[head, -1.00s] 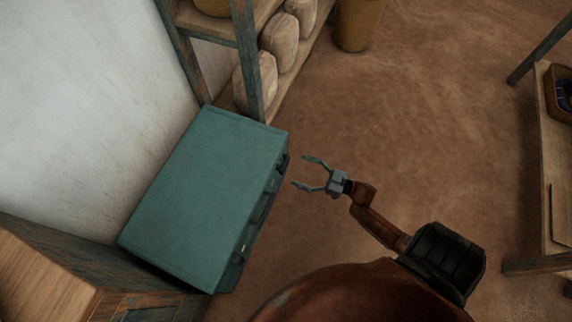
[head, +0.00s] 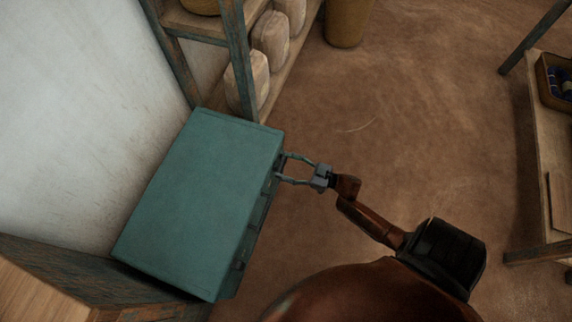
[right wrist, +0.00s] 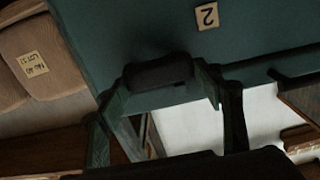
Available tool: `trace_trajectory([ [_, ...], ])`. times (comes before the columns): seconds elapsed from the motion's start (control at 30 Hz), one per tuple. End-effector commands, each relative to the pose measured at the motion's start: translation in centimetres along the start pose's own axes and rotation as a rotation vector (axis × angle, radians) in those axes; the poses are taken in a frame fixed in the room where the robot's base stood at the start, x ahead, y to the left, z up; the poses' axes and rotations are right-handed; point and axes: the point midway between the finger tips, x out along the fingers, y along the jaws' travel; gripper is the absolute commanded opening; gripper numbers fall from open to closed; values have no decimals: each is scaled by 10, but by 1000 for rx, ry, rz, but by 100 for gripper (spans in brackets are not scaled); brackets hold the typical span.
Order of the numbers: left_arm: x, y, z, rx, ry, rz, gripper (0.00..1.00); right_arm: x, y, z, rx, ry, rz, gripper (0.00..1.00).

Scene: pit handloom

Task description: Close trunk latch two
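The teal trunk (head: 200,200) stands against the wall with its lid down. Dark latches sit along its right-hand side, with one low near the front corner (head: 238,265). My right gripper (head: 281,167) is at the far latch on that side, its fingers spread and pointing at the trunk. In the right wrist view, a dark latch block (right wrist: 158,72) lies between the fingertips (right wrist: 163,82). A tag reading 2 (right wrist: 207,16) is on the teal surface beside it. Whether the fingers touch the latch is unclear. My left gripper is out of view.
A shelf (head: 238,60) with wrapped bundles (head: 270,42) stands behind the trunk. A wooden cabinet (head: 45,290) is close at its near end. A table (head: 540,150) stands at the far right. The brown floor between is clear.

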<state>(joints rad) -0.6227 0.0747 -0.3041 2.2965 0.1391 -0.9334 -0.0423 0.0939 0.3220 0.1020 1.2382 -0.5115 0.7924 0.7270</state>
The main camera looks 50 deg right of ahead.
Motion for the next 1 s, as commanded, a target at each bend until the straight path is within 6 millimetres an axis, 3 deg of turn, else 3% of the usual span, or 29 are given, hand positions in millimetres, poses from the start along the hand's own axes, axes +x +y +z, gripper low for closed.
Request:
trace_trajectory([
  [0.33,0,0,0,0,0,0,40,0,0,0,0,-1,0,36],
  [0.67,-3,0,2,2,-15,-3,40,0,-1,-1,-55,-1,0,36],
  [1.0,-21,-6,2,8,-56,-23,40,-1,-3,-7,-299,-1,1,36],
])
